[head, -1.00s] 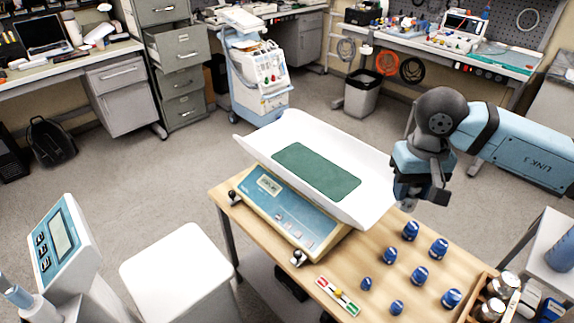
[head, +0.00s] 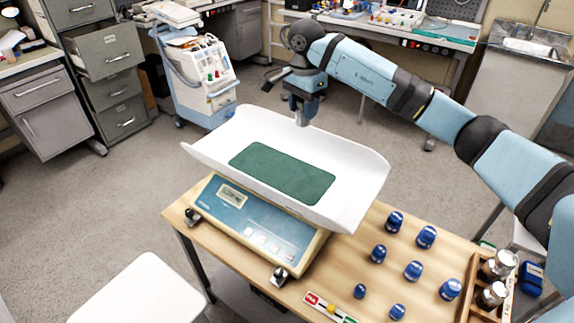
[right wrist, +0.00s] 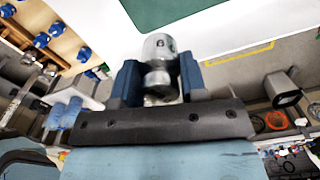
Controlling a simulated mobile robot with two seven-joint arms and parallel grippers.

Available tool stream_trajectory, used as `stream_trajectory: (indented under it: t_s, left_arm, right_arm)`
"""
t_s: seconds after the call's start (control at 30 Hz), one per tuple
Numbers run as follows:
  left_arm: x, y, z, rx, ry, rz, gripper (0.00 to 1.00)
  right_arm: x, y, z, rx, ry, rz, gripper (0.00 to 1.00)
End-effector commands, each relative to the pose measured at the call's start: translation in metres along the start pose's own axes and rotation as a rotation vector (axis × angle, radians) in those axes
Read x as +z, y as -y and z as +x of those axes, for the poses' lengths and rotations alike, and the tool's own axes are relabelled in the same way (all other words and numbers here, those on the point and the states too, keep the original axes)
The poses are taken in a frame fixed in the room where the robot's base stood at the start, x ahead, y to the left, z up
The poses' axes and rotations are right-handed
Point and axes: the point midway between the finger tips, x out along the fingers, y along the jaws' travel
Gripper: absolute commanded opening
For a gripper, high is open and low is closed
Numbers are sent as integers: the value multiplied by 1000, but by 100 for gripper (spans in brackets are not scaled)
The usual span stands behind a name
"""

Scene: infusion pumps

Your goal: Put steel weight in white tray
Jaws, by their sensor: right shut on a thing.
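The steel weight (right wrist: 158,50) is a shiny cylinder with a narrowed neck. My right gripper (right wrist: 155,84) is shut on it, with a blue finger on each side. In the head view the weight (head: 301,118) hangs below my right gripper (head: 302,103), at the back rim of the white tray. The white tray (head: 345,175) is a curved pan on a scale, with a green mat (head: 282,172) on its floor. I cannot tell whether the weight is clear of the rim. My left gripper is not in view.
The scale (head: 250,225) stands on a wooden table (head: 345,265). Several blue weights (head: 413,270) stand at its right, beside a wooden rack (head: 470,290) holding steel weights (head: 498,265). A red, yellow and green strip (head: 328,308) lies at the front.

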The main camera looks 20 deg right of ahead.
Motion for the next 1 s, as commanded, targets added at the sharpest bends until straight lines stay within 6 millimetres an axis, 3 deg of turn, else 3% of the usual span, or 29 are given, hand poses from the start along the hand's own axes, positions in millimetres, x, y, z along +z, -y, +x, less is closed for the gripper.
stream_trajectory:
  t_s: [0.5,0.87,1.0]
  left_arm:
    - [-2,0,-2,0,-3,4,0]
    - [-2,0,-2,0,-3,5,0]
    - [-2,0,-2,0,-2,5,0]
  right_arm:
    - [1,0,125,2,3,0,0]
    - [1,0,158,1,1,-1,0]
    - [1,0,178,2,2,-2,0]
